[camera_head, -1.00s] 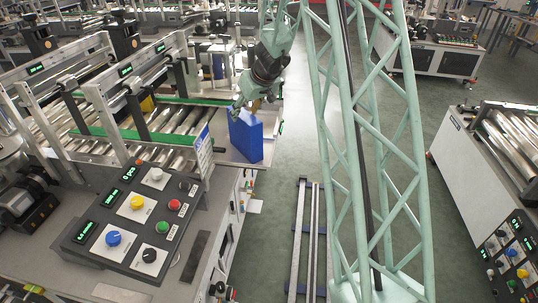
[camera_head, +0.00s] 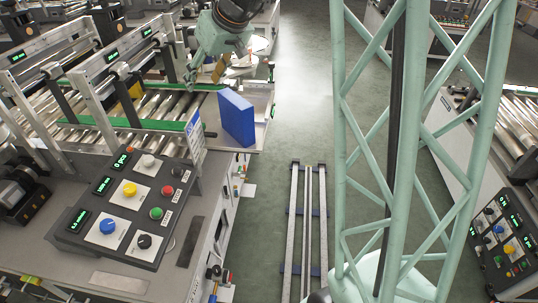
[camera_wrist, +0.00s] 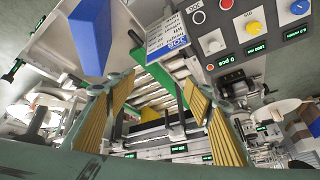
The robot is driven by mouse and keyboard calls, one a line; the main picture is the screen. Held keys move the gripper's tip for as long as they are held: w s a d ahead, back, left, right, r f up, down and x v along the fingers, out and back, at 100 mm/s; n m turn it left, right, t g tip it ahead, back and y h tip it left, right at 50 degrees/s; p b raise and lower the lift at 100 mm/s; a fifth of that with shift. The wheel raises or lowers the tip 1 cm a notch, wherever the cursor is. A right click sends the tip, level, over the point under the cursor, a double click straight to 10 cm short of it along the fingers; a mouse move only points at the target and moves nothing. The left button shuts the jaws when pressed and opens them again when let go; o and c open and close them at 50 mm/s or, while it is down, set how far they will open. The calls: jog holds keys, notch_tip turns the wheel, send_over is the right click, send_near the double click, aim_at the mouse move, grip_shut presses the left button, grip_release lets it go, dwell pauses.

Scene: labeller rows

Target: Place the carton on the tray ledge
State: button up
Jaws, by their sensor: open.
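The blue carton (camera_head: 237,118) stands upright on the grey tray ledge (camera_head: 262,100) at the right end of the labeller's roller conveyor. My gripper (camera_head: 204,77) is open and empty. It is above the conveyor end, up and left of the carton in the head view, and apart from it. In the wrist view my gripper's (camera_wrist: 152,98) yellow-padded fingers are spread wide with nothing between them. The carton (camera_wrist: 90,35) shows there at the upper left, outside the fingers. Its underside is hidden.
A control panel (camera_head: 127,208) with coloured buttons stands in front of the conveyor. The conveyor's metal frames (camera_head: 107,100) rise left of my gripper. A label plate (camera_head: 195,140) stands between panel and ledge. Open floor with rails (camera_head: 307,230) lies to the right.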

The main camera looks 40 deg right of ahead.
jog(key=s+a+r+g, duration=0.1)
jog(key=s+a+r, duration=0.45)
jog(key=s, duration=0.45)
jog(key=s+a+r, duration=0.4)
jog(key=s+a, duration=0.2)
jog(key=s, duration=0.4)
jog(key=s+d+m+g+h, duration=0.1)
jog(key=s+h, duration=0.1)
jog(key=s, duration=2.6)
jog(key=shift+s+d, duration=0.2)
jog(key=shift+s, duration=0.2)
jog(key=shift+d, duration=0.1)
